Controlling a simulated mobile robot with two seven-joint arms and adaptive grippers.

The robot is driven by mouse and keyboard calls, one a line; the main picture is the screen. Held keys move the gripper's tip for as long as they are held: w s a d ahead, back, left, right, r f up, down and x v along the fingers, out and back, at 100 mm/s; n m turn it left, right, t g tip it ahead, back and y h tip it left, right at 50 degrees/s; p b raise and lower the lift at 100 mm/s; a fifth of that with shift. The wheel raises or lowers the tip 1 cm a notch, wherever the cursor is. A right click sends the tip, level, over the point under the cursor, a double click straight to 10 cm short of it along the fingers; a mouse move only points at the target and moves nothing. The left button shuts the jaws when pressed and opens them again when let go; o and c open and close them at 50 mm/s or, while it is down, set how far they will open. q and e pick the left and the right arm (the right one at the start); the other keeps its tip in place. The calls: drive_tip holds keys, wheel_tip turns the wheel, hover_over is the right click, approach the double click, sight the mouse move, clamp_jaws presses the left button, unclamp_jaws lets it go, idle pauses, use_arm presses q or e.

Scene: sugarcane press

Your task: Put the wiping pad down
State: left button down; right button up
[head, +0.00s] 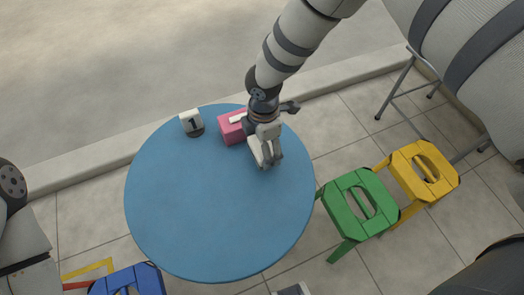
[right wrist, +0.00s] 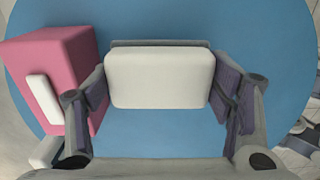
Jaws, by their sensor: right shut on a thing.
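The white wiping pad (right wrist: 160,80) sits between the two fingers of my right gripper (right wrist: 160,95) in the right wrist view. My right gripper (head: 266,160) is shut on it over the back right part of the round blue table (head: 210,220). In the head view the pad shows only as a pale edge by the fingers. I cannot tell whether the pad touches the table top. My left gripper is not in view.
A pink box (head: 232,127) with a white top piece stands just left of my right gripper; it also shows in the right wrist view (right wrist: 62,65). The table's front and middle are clear. Green (head: 357,203), yellow (head: 421,170) and blue (head: 128,281) stools stand around.

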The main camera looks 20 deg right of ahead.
wheel_tip(320, 180, down, 3)
drive_tip(key=shift+s+f, duration=0.1)
drive_tip(key=o, duration=1.1)
